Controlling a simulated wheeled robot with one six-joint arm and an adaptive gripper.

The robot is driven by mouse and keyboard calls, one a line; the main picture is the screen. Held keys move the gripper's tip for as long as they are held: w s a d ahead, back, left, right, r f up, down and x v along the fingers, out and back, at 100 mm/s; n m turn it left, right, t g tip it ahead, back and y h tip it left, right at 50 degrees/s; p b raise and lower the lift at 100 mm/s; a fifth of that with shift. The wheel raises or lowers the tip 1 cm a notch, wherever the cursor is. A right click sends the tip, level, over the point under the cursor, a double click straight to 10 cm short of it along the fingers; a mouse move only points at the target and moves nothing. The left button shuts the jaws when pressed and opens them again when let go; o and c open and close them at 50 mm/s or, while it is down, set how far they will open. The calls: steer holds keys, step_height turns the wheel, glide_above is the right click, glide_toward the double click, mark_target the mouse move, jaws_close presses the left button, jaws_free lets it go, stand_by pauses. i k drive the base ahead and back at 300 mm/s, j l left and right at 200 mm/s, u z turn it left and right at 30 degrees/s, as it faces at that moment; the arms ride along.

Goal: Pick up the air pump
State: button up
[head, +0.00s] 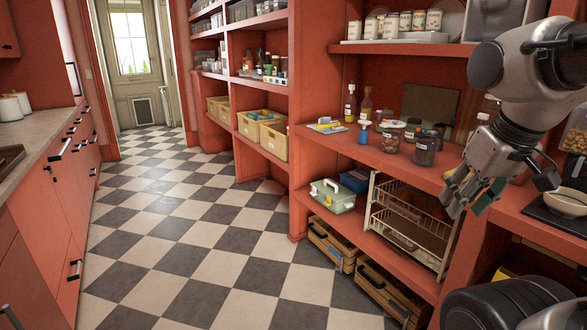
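No object is clearly recognisable as an air pump. A small blue bottle with a white top (363,132) stands on the middle shelf, but I cannot tell whether it is the pump. My gripper (464,208) hangs at the right, in front of the shelf edge, with its fingers pointing down and to the left. Its fingers look apart and nothing shows between them. It is to the right of the blue bottle and clear of it. My arm hides part of the shelf behind it.
Lidded jars (426,148) stand on the middle shelf (330,139). Below are a pale green box (332,196), a wire rack (408,232) and wooden crates (325,243). White canisters (405,21) line the upper shelf. The checkered floor (190,228) is clear.

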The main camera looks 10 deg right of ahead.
mark_target(363, 135)
steer(key=i+j+z, duration=0.2)
steer(key=z, duration=0.15)
steer(key=i+j+z, duration=0.45)
steer(key=j+z, duration=0.3)
steer(key=i+j+z, duration=0.15)
steer(key=z, duration=0.2)
steer(key=j+z, duration=0.35)
steer(key=j, duration=0.15)
steer(key=j+z, duration=0.6)
steer(key=j, duration=0.35)
steer(key=k+j+z, duration=0.1)
steer(key=j+z, duration=0.15)
steer(key=j, duration=0.4)
steer(key=i+j, duration=0.1)
steer(key=j, duration=0.2)
steer(key=i+j, duration=0.15)
steer(key=j, duration=0.15)
